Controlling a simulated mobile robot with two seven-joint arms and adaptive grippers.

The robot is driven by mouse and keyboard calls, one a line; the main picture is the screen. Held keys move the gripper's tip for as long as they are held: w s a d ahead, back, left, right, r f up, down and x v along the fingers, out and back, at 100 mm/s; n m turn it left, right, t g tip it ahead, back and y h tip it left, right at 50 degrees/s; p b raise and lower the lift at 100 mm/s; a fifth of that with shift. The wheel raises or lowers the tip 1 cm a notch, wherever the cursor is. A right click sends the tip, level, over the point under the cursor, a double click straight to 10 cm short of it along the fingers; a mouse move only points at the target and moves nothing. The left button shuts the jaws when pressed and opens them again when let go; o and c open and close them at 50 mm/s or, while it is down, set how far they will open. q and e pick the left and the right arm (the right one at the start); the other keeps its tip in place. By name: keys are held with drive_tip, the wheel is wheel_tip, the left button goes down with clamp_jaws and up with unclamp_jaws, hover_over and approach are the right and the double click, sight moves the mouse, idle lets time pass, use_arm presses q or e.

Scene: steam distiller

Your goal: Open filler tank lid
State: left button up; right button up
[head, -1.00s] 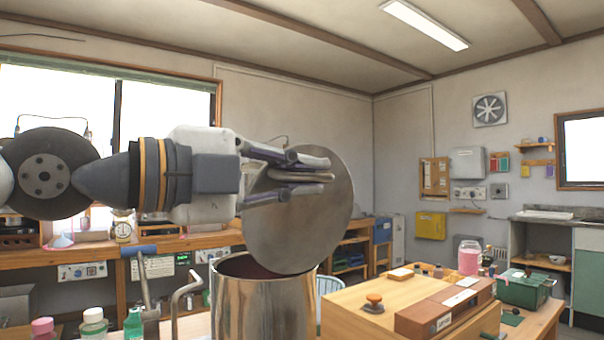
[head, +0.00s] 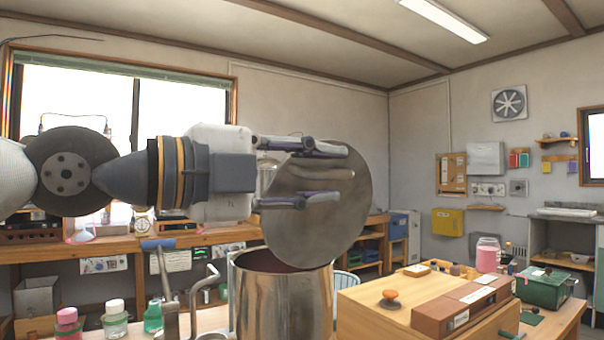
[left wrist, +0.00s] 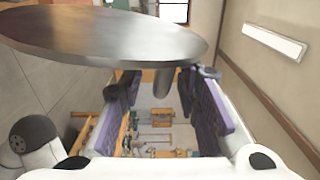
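The filler tank (head: 283,300) is a shiny metal cylinder at the lower middle of the head view, with its top open. Its round metal lid (head: 335,225) stands steeply tilted above the rim, its lower edge by the tank mouth. The lid also shows at the top of the left wrist view (left wrist: 110,32). My left gripper (head: 328,173) is open beside the lid's face. Its fingers are apart, above and below the lid's bar handle (head: 310,171). In the left wrist view the spread fingers (left wrist: 166,85) show below the lid. My right gripper is not in view.
A wooden box (head: 375,310) with an orange knob stands right of the tank. A blue-handled metal pipe (head: 165,280) and small bottles (head: 115,320) stand to the left. A pink jar (head: 488,255) and a green box (head: 547,287) are farther right. Space above the lid is clear.

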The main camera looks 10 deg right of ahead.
use_arm(q)
drive_tip(key=v, duration=1.1)
drive_tip(key=shift+a, duration=0.35)
